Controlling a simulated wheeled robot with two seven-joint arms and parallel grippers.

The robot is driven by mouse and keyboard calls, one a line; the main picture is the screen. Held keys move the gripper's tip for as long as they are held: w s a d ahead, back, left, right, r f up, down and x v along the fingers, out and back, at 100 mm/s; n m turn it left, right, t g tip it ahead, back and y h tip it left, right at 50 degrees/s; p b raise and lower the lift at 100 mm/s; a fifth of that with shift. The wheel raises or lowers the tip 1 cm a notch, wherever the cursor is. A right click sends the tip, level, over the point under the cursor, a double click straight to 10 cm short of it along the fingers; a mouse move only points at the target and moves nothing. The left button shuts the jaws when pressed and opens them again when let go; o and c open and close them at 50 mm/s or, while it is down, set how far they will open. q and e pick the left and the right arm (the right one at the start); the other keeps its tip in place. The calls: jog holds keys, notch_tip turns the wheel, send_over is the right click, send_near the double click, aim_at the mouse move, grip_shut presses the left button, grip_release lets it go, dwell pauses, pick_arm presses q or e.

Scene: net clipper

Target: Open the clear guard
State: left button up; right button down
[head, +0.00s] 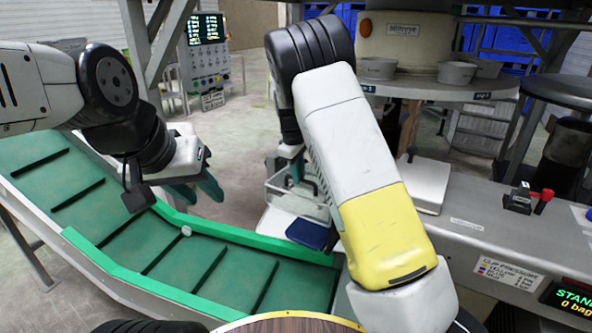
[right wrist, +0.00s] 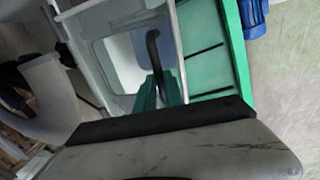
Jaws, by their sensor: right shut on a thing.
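The clear guard (head: 318,205) is a see-through, pale-framed box beside the machine, partly hidden behind my right arm in the head view. It also shows in the right wrist view (right wrist: 112,62). A black curved handle (right wrist: 153,48) runs down between the teal fingers of my right gripper (right wrist: 158,92), which is shut on it. In the head view my right gripper (head: 296,163) is mostly hidden by its own arm. My left gripper (head: 198,190) hangs above the green conveyor, its teal fingers apart and empty, well left of the guard.
The green cleated conveyor (head: 150,238) crosses the left and front. A blue pad (head: 308,234) lies below the guard. On the right a grey machine bench (head: 480,235) carries a white plate (head: 425,185) and a red-handled valve (head: 541,197). A screen cabinet (head: 206,55) stands behind.

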jog(key=shift+r, duration=0.1)
jog(key=shift+w+d+r, duration=0.2)
jog(key=shift+w+r, duration=0.1)
jog(key=shift+r, duration=0.45)
jog(key=w+d+r, duration=0.4)
jog(key=w+r, duration=0.1)
jog(key=r, duration=0.3)
jog(key=shift+w+d, duration=0.15)
jog(key=shift+w, duration=0.2)
jog(key=c, duration=1.5)
grip_release()
jog(key=shift+d, duration=0.1)
jog(key=shift+o, duration=0.2)
jog(key=shift+r, duration=0.1)
jog(key=shift+a, duration=0.2)
